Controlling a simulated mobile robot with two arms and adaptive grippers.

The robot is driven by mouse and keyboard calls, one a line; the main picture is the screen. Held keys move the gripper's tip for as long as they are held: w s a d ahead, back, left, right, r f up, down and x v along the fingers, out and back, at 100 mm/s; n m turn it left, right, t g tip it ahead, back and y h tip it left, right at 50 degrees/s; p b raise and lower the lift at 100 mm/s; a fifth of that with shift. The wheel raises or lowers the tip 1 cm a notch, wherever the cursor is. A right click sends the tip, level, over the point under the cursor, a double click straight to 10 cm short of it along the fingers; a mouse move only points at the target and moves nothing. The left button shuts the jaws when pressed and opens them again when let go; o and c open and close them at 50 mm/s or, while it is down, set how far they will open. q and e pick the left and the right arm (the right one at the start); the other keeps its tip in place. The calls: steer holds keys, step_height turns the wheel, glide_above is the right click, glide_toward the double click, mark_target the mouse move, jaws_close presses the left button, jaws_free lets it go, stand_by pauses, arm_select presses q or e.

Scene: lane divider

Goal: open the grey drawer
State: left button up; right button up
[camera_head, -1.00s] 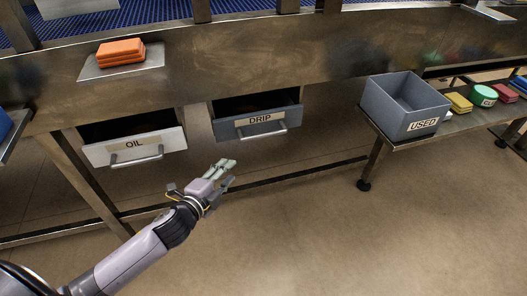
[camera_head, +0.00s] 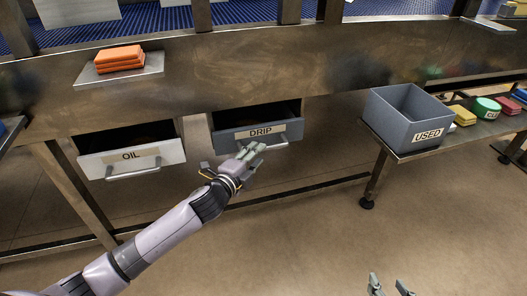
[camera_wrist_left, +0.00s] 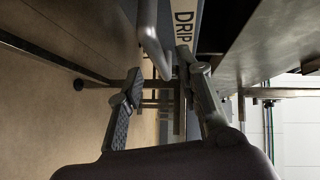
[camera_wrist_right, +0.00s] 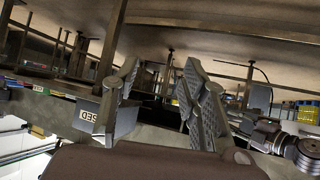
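The grey drawer (camera_head: 294,131), labelled DRIP, hangs under the metal counter and stands partly open. Its bar handle (camera_head: 277,146) is partly hidden behind my left gripper (camera_head: 252,151) in the head view. In the left wrist view the handle (camera_wrist_left: 152,40) lies just ahead, near the line between the parted fingers of my left gripper (camera_wrist_left: 160,68). The left gripper is open, with nothing held; whether a finger touches the handle I cannot tell. My right gripper (camera_head: 389,284) is open and empty at the bottom of the head view, far from the drawer.
A white drawer (camera_head: 100,166) labelled OIL stands partly open to the left. Orange blocks (camera_head: 119,56) sit on a plate above it. A grey bin (camera_head: 400,136) labelled USED and several coloured items stand on the right shelf. The floor (camera_head: 300,235) in front is clear.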

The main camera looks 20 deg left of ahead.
mark_target(273, 125)
arm_select(q)
steer(key=x, duration=0.4)
steer(key=shift+b, duration=0.35)
steer(key=shift+w+d+f, duration=0.1)
steer(key=shift+w, duration=0.3)
arm_select(e)
steer(key=w+r+t, duration=0.1)
steer(key=w+a+r+t, duration=0.1)
steer(key=r, duration=0.1)
steer(key=w+r+t+y, duration=0.1)
steer(key=shift+w+a+r, duration=0.1)
steer(key=shift+a+r, duration=0.1)
steer(key=shift+a, duration=0.05)
arm_select(q)
steer(key=shift+c, duration=0.4)
jaws_close()
